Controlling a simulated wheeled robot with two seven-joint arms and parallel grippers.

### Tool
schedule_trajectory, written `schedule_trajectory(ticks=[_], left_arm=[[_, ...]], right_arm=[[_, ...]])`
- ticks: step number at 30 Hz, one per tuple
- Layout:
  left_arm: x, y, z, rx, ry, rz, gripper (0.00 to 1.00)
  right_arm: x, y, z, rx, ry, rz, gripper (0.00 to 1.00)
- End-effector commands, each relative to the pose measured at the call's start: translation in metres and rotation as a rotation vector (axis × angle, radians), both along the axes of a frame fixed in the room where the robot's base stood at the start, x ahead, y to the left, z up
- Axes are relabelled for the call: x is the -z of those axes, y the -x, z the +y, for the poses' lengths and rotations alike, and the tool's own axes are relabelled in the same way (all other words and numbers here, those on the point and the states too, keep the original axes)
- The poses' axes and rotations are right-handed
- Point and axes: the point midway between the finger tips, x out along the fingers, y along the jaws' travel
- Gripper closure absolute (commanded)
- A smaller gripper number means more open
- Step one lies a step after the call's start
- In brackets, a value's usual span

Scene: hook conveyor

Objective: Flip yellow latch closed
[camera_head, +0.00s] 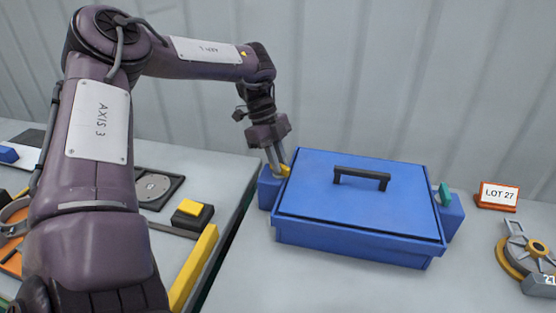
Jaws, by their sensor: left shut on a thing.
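A blue box (350,252) with a closed lid and a dark handle (361,178) stands on the table right of centre. The yellow latch (285,170) is at its left end, by a blue side block (268,187). My left gripper (278,166) reaches down to this end and is shut on the yellow latch, partly covering it. Whether the latch is fully closed cannot be made out. A teal latch (445,195) is at the box's right end. My right gripper is not in view.
An orange sign reading LOT 27 (497,196) and a yellow-and-grey round device (525,250) stand to the right. A yellow bar (194,268) and a yellow-topped block (191,212) are on the left table. A gap separates the two tables. The table in front of the box is clear.

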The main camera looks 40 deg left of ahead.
Motion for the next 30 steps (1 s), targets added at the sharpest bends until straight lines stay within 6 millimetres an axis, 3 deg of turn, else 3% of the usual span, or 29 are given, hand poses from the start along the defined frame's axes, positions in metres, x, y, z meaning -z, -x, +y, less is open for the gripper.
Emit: schedule_trajectory(ticks=[3, 9, 15, 23, 24, 29, 30], left_arm=[[0.005, 0.0, 0.0, -0.111, 0.003, -0.008, 1.0], [0.002, 0.001, -0.001, -0.354, 0.004, -0.009, 1.0], [-0.001, 0.002, -0.001, -0.468, 0.001, -0.005, 1.0], [-0.001, 0.002, 0.0, -0.474, 0.0, -0.004, 1.0], [-0.001, 0.002, 0.0, -0.474, 0.0, -0.004, 0.86], [-0.001, 0.002, -0.001, -0.471, 0.0, -0.003, 0.65], [-0.001, 0.002, -0.001, -0.471, 0.0, -0.003, 0.65]], right_arm=[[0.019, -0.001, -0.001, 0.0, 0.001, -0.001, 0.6], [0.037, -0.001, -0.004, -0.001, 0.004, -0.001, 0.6], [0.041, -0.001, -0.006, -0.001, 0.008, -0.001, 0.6], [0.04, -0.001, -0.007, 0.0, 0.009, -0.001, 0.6], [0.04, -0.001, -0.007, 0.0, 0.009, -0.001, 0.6], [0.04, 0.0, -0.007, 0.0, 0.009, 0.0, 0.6], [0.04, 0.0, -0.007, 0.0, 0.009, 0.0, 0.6]])
